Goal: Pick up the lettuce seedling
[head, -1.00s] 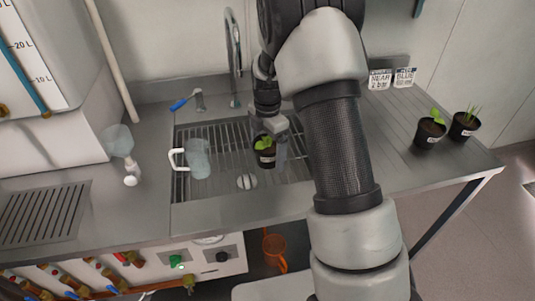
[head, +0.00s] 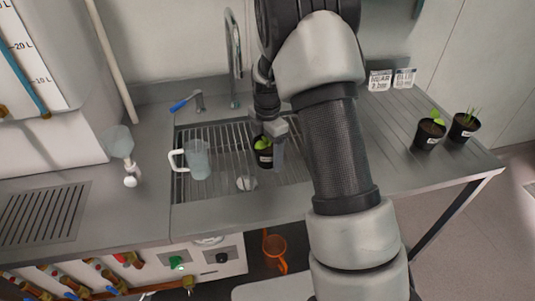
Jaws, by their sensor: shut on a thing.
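A lettuce seedling (head: 263,144) with light green leaves grows in a small black pot (head: 264,158) with a white label, over the sink grating. My gripper (head: 272,147) is at this pot and shut on it; the arm partly hides the grip. I cannot tell whether the pot touches the grating. Two more potted plants stand on the right drainboard: a broad-leaved seedling in a black pot (head: 430,133) and a grassy one in a black pot (head: 464,126).
A clear jug (head: 198,160) with a white handle stands on the grating (head: 220,187) left of the pot. A tap (head: 233,60) rises behind. Two label cards (head: 380,80) stand at the back right. A funnel bottle (head: 120,142) is at left. The right drainboard (head: 385,120) has free room.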

